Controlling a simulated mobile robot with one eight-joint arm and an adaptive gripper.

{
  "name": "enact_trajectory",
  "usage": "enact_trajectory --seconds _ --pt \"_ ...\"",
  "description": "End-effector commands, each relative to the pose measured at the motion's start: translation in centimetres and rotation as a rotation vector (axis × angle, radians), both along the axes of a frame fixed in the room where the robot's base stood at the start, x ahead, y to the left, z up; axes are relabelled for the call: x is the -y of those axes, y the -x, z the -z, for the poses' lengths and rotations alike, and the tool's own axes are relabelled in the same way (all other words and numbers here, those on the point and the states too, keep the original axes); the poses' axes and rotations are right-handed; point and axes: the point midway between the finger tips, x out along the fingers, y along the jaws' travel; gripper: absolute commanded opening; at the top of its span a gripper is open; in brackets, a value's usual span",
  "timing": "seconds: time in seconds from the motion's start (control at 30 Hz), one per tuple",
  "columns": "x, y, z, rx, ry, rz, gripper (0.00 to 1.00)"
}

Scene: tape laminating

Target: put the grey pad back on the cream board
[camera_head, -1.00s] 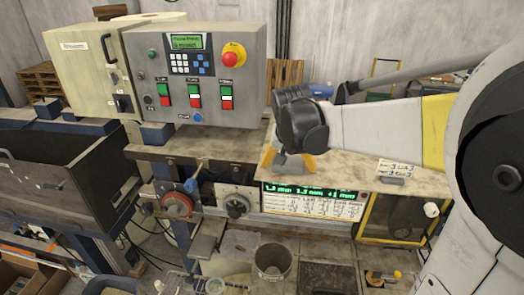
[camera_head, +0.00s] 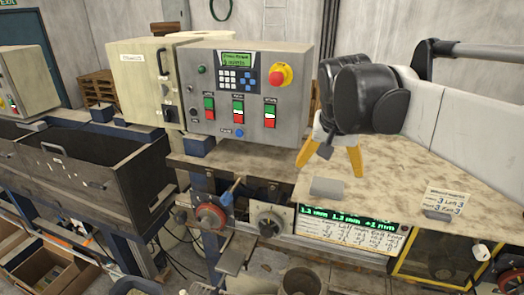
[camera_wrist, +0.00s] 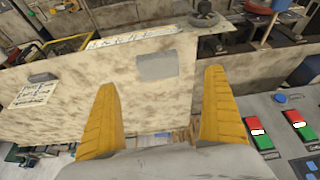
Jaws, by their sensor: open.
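The grey pad (camera_head: 327,187) is a small flat rectangle. It lies on the cream board (camera_head: 405,180), a mottled worktop, near its front edge. In the wrist view the pad (camera_wrist: 157,66) lies wholly within the board (camera_wrist: 105,72) and nothing covers it. My gripper (camera_head: 329,168) has two yellow fingers spread apart, with nothing between them. It hovers over the board, behind the pad in the head view and apart from it. In the wrist view the pad shows beyond the gap between the fingertips (camera_wrist: 163,88).
A control box (camera_head: 245,90) with a red stop button stands left of my gripper. A small paper sign (camera_head: 446,200) in a grey holder stands on the board to the right. A lit display panel (camera_head: 352,225) is below the front edge. The board between pad and sign is bare.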

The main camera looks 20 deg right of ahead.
Motion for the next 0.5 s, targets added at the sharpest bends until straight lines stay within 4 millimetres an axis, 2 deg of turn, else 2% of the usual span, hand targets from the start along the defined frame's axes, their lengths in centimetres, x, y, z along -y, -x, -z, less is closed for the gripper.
enact_trajectory --seconds 0.17,0.3,0.4,0.5 --pt "-5.1 5.1 3.3 0.069 0.012 -0.207 1.00" --pt "-8.9 9.4 7.3 0.139 0.034 -0.393 1.00" --pt "-10.6 11.5 9.7 0.180 0.049 -0.487 1.00" --pt "-11.5 12.7 11.1 0.204 0.060 -0.542 1.00"
